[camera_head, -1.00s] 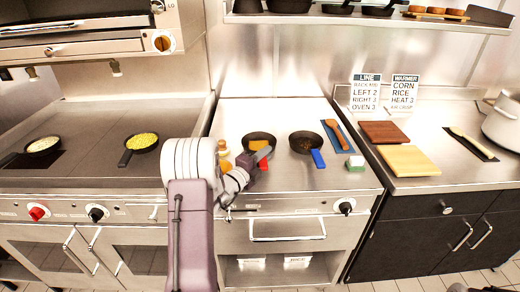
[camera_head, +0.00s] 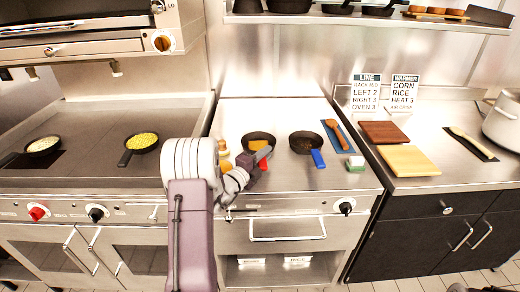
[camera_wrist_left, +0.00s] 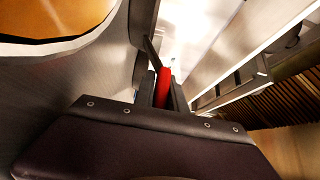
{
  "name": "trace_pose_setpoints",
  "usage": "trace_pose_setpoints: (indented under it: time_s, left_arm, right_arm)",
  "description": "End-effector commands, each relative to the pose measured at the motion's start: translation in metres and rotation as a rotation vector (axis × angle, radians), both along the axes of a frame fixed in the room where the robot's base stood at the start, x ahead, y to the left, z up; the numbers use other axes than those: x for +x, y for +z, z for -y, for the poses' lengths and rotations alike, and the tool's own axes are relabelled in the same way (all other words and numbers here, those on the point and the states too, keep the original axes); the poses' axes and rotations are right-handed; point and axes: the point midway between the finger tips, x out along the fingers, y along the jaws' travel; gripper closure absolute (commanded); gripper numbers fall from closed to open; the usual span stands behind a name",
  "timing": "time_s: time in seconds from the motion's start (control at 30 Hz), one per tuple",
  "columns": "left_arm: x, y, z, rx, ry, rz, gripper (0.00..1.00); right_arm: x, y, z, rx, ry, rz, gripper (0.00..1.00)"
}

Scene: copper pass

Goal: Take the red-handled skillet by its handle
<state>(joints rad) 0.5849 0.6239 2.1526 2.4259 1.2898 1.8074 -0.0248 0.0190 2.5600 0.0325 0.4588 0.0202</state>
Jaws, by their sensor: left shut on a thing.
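The red-handled skillet (camera_head: 251,136) is a small dark pan with something orange-yellow in it, on the steel counter left of the blue-handled skillet. My left gripper (camera_head: 263,157) is at its near right side, shut on the red handle, of which a little shows below the jaws. In the left wrist view the red handle (camera_wrist_left: 163,88) stands between the two dark fingers. My arm hides part of the counter in front of the pan. My right gripper is in neither view.
A blue-handled skillet (camera_head: 304,141) stands close on the right. A bottle (camera_head: 225,160) stands close to my left arm. Two pans with food stand on the griddle at left.

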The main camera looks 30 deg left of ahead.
Motion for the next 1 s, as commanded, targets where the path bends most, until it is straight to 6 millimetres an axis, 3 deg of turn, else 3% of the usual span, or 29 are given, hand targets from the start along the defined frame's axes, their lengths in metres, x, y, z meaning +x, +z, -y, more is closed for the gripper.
trace_pose_setpoints:
  time_s: [0.47,0.77,1.0]
  left_arm:
    - [0.000,0.007,0.000,0.004,0.000,0.008,1.00]
    - [0.000,0.050,0.001,0.006,-0.001,0.010,1.00]
    - [-0.017,0.077,0.052,0.004,-0.006,0.009,1.00]
  right_arm:
    - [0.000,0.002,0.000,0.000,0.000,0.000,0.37]
    - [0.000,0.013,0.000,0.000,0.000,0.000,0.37]
    - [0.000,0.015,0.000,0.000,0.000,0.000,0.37]
